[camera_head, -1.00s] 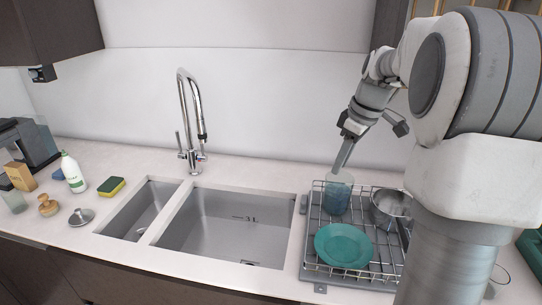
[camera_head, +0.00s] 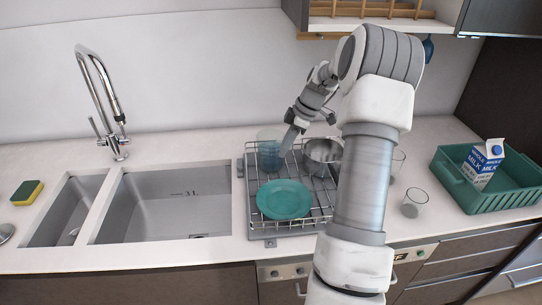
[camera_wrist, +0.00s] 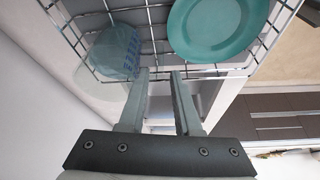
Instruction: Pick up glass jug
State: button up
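The glass jug (camera_head: 268,155), a bluish see-through vessel, stands on the back left of the wire dish rack (camera_head: 252,205). In the wrist view the glass jug (camera_wrist: 113,52) lies left of the fingers, not between them. My gripper (camera_head: 287,148) reaches down at the jug's right side in the head view and hides part of that edge. In the wrist view my gripper (camera_wrist: 160,72) is open, with a clear gap between its two fingers. I cannot tell whether the left finger touches the jug.
A teal plate (camera_head: 284,199) lies at the rack's front and a metal pot (camera_head: 322,152) stands to the right of my gripper. A sink (camera_head: 170,205) is on the left. Glasses (camera_head: 414,203) and a green crate (camera_head: 492,198) with a milk carton (camera_head: 483,163) are on the right.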

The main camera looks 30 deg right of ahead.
aim_at(273, 173)
jog(key=x, duration=0.9)
jog(key=shift+p, duration=0.3)
jog(key=shift+r, duration=0.1)
jog(key=shift+c, duration=0.3)
grip_shut()
jog(key=shift+d+r, duration=0.1)
dwell(0.6)
